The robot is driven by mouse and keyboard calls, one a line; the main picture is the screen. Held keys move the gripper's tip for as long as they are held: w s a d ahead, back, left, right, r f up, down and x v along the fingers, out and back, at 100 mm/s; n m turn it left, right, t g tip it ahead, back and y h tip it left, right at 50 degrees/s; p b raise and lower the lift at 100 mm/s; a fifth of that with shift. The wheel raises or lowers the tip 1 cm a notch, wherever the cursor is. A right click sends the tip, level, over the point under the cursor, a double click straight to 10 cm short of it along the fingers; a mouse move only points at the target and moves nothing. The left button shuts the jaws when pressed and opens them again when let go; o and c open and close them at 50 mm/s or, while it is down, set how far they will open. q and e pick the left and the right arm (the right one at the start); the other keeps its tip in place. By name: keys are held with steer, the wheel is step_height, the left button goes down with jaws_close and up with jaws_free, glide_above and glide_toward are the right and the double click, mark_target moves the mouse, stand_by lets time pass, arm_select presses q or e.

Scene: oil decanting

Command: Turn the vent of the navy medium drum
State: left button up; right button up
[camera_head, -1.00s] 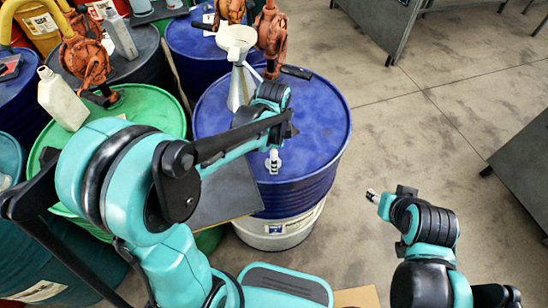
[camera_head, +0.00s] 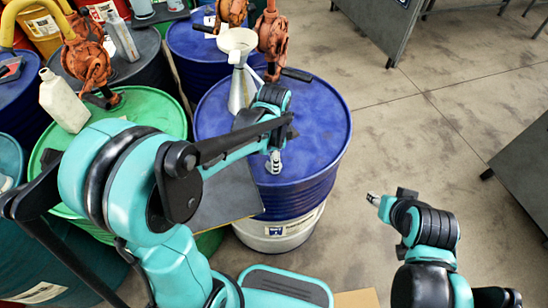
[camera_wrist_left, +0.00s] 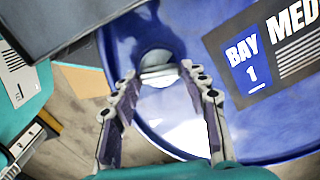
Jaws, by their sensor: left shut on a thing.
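The navy medium drum (camera_head: 320,125) stands upright in the middle of the head view, with a pale lower band. In the left wrist view its blue top (camera_wrist_left: 215,25) carries a label reading "BAY 1 MED". The vent (camera_wrist_left: 156,72) shows there as a small pale metal piece between my fingertips. My left gripper (camera_wrist_left: 158,73) is shut on the vent, with a finger on either side. In the head view my left gripper (camera_head: 273,163) points down at the drum's top, and the vent cannot be made out there. My right gripper (camera_head: 372,198) is off the drum, over the floor; its fingers are too small to judge.
A funnel (camera_head: 238,75) and an orange pump (camera_head: 271,42) stand at the drum's back edge. A green drum (camera_head: 150,105) with a white bottle (camera_head: 62,100) is on the left. A dark panel (camera_head: 225,195) lies beside my left arm.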

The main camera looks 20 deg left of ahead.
arm_select(q)
steer(key=n, duration=0.4)
steer(key=shift+p, duration=0.3)
steer(key=n, duration=0.8)
steer(key=shift+p, duration=0.35)
steer(key=shift+a+n, duration=0.1)
steer(key=shift+n, duration=2.1)
steer(key=o, duration=1.2)
steer(key=shift+c, duration=0.2)
step_height(320, 180, up, 12)
